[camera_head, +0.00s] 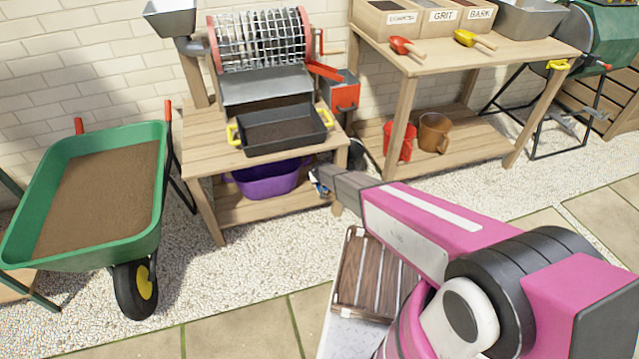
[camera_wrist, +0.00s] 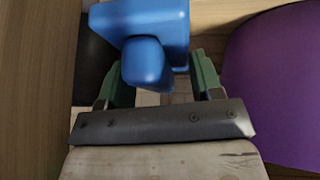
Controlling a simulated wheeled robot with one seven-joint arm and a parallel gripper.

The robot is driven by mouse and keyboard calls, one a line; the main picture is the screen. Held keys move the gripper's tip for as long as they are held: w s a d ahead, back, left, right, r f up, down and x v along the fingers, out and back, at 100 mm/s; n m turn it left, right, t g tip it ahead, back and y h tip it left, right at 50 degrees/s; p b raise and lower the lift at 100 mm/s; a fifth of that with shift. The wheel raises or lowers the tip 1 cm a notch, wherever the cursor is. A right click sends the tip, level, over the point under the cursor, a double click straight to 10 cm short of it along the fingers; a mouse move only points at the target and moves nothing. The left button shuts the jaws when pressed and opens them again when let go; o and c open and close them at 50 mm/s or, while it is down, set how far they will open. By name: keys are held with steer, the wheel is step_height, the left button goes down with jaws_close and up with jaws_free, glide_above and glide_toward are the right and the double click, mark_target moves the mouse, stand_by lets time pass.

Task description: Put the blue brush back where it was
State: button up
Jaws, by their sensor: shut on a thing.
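The blue brush (camera_wrist: 145,62) fills the upper middle of the wrist view. My gripper (camera_wrist: 160,85) is shut on it, with a green finger on each side of the blue part. In the head view my gripper (camera_head: 318,182) is at the right end of the small wooden stand (camera_head: 200,150), near its lower shelf. Only a small bit of blue shows there. Whether the brush touches the shelf cannot be told.
A purple tub (camera_head: 268,180) is on the lower shelf; it also shows close on the right in the wrist view (camera_wrist: 280,85). A black tray (camera_head: 283,130) with soil sits above, beside a drum sieve (camera_head: 262,40). A green wheelbarrow (camera_head: 85,255) stands left.

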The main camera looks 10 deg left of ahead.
steer(key=x, duration=0.3)
steer(key=shift+s+f, duration=0.15)
steer(key=shift+f, duration=0.35)
steer(key=o, duration=0.9)
steer(key=shift+f, duration=0.1)
steer(key=shift+s, duration=0.1)
steer(key=v, duration=1.2)
steer(key=shift+d, duration=0.1)
